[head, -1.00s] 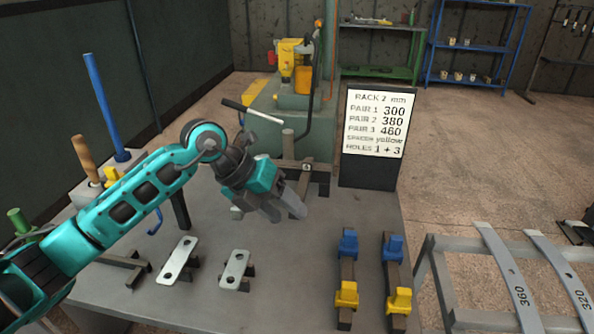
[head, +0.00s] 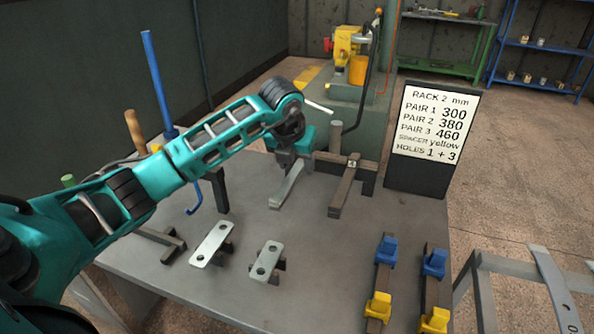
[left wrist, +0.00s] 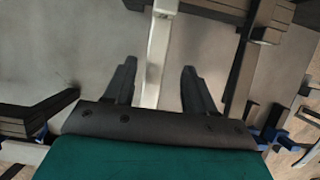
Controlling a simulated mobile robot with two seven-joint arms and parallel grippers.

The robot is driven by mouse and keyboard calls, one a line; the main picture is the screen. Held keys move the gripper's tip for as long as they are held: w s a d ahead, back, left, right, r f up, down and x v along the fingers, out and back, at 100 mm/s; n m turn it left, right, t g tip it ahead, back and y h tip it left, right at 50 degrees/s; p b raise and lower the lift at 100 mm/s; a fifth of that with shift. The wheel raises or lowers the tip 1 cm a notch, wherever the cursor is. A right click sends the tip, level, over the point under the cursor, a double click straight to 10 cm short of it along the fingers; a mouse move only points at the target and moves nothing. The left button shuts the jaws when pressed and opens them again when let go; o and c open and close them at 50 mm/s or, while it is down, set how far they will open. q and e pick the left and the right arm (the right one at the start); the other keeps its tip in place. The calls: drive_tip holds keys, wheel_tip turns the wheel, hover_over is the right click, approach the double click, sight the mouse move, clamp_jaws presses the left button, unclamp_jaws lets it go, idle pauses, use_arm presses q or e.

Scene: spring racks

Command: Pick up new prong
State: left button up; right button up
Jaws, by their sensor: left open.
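The prong, a pale grey bar (head: 287,187), lies at the back middle of the grey table, just under my left gripper (head: 292,158) in the head view. In the left wrist view the bar (left wrist: 158,50) runs lengthwise between the two dark fingers of the left gripper (left wrist: 158,72). The fingers are spread, with a gap on each side of the bar. The fingertips are hard to make out in the head view. My right gripper is not in view.
A dark stand marked 4 (head: 343,188) is right of the bar. Two plates with holes (head: 212,244) (head: 266,261) rest on supports nearer. Blue and yellow blocks (head: 386,250) (head: 378,307) sit on bars at right. A sign (head: 433,127) stands behind. Bare tabletop (head: 315,255) lies between.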

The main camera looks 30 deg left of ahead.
sight(296, 168)
use_arm(q)
drive_tip(key=x, duration=0.5)
drive_tip(key=shift+a+r, duration=0.1)
drive_tip(key=shift+a, duration=0.15)
drive_tip(key=c, duration=1)
drive_tip(key=shift+r, duration=0.15)
clamp_jaws()
